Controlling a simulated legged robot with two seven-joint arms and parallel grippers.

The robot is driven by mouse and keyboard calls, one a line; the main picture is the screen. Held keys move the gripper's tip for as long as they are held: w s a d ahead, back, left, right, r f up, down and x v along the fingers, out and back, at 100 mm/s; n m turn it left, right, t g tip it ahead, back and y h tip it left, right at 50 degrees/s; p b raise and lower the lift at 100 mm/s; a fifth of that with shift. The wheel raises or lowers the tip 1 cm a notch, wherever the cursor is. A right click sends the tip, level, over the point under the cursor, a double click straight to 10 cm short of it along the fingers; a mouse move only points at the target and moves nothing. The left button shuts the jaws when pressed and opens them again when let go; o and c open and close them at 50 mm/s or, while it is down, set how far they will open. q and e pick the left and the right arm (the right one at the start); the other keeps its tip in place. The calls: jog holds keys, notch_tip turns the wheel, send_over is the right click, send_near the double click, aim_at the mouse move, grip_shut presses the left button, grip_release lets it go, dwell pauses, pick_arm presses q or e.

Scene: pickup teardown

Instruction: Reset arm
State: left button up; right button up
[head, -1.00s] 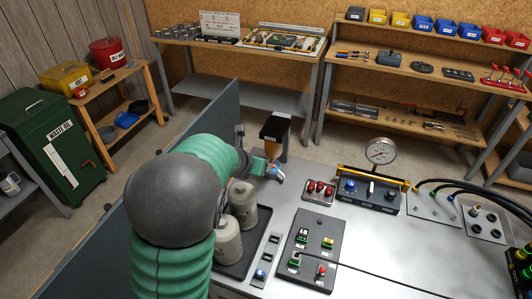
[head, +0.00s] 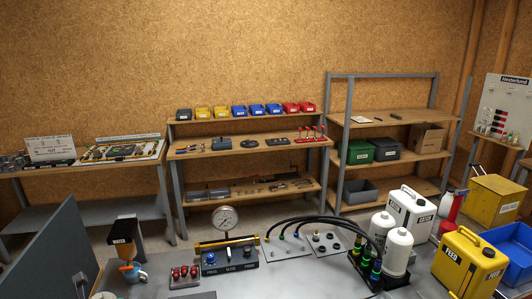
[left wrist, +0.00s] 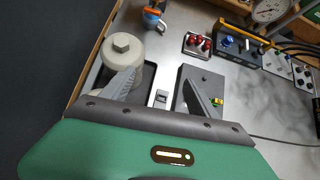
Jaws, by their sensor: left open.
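My left gripper (left wrist: 160,88) shows in the left wrist view, open and empty, with its two grey fingers spread apart above the grey bench top (left wrist: 255,110). Its left finger overlaps a pale canister with a hexagonal cap (left wrist: 122,44). Its right finger overlaps a dark button panel (left wrist: 188,76). A small switch (left wrist: 162,97) lies between the fingers on the bench. No part of my left arm shows in the head view. My right gripper is in neither view.
A red-button box (head: 184,274), a control box (head: 230,258) and a gauge (head: 224,218) stand nearby. White bottles (head: 398,252) and a yellow feed can (head: 468,262) crowd the bench's right.

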pick_arm(q)
jog(key=s+d+f+n+g, duration=0.2)
jog(key=s+d+n, duration=0.4)
jog(key=n, duration=0.4)
jog(key=s+d+f+n+g+h, duration=0.1)
jog(key=s+d+f+n, duration=0.3)
jog(key=n, duration=0.7)
jog(key=s+d+f+n+g+h, duration=0.1)
jog(key=s+d+f+n+g, duration=0.2)
jog(key=s+d+n, duration=0.5)
jog(key=s+n, duration=0.2)
jog(key=n, duration=0.1)
pick_arm(e)
jog(key=shift+w+a+r, duration=0.1)
jog(key=shift+a+r, duration=0.1)
jog(key=shift+a, duration=0.45)
pick_arm(q)
jog(key=shift+d, duration=0.35)
pick_arm(e)
jog(key=shift+d, duration=0.3)
